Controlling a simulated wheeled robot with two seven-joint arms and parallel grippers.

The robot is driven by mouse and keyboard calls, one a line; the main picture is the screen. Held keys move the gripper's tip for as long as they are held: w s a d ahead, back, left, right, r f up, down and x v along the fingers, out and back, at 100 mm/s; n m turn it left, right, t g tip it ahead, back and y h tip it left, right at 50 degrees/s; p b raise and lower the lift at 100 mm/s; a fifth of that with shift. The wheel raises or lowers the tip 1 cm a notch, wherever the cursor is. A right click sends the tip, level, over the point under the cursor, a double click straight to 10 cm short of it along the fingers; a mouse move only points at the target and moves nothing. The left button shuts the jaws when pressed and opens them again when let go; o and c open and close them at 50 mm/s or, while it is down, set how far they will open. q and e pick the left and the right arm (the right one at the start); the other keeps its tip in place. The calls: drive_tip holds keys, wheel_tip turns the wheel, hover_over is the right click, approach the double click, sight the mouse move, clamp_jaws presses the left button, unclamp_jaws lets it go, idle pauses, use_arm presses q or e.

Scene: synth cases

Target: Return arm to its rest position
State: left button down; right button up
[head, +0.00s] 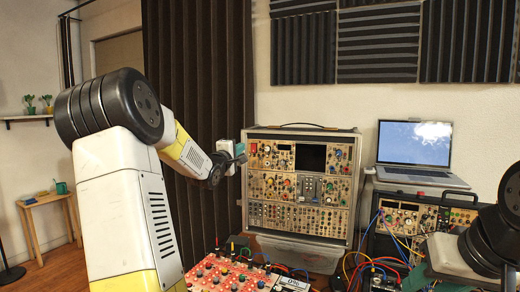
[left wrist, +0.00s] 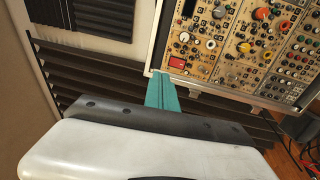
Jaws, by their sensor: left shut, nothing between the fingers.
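My left arm rises in the left half of the head view and reaches toward the rack. My left gripper (head: 239,153) is in the air just left of the upper part of the modular synth case (head: 301,175). Its teal fingers are shut and hold nothing. In the left wrist view the teal fingers (left wrist: 162,91) lie together, with the synth panel (left wrist: 245,50) behind them to the right. My right arm is at the lower right of the head view. A teal part that looks like my right gripper (head: 414,277) is low there, mostly hidden.
A red panel with knobs (head: 225,275) is at the bottom centre. An open laptop (head: 414,150) stands on a second case (head: 428,214) at the right. Several coloured cables hang near my right arm. A small wooden table (head: 45,200) is far left.

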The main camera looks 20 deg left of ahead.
use_arm(q)
drive_tip(key=shift+s+r, duration=0.15)
drive_tip(key=shift+s, duration=0.8)
drive_tip(key=s+d+f+m+g+y, duration=0.1)
drive_tip(key=s+d+f+m+g, duration=0.3)
drive_tip(key=s+d+m+g, duration=0.45)
drive_tip(key=s+d+f+m+g+h, duration=0.1)
drive_tip(key=s+d+f+m, duration=0.2)
drive_tip(key=s, duration=0.6)
drive_tip(key=s+d+f+m+g+h, duration=0.1)
drive_tip(key=s+d, duration=0.4)
drive_tip(key=s, duration=0.5)
drive_tip(key=s+d+f+m+g+h, duration=0.1)
drive_tip(key=s+d+f+m, duration=0.3)
drive_tip(key=s, duration=0.6)
drive_tip(key=shift+d+f+m+g, duration=0.25)
drive_tip(key=shift+f+m+g, duration=0.6)
drive_tip(key=shift+m, duration=0.2)
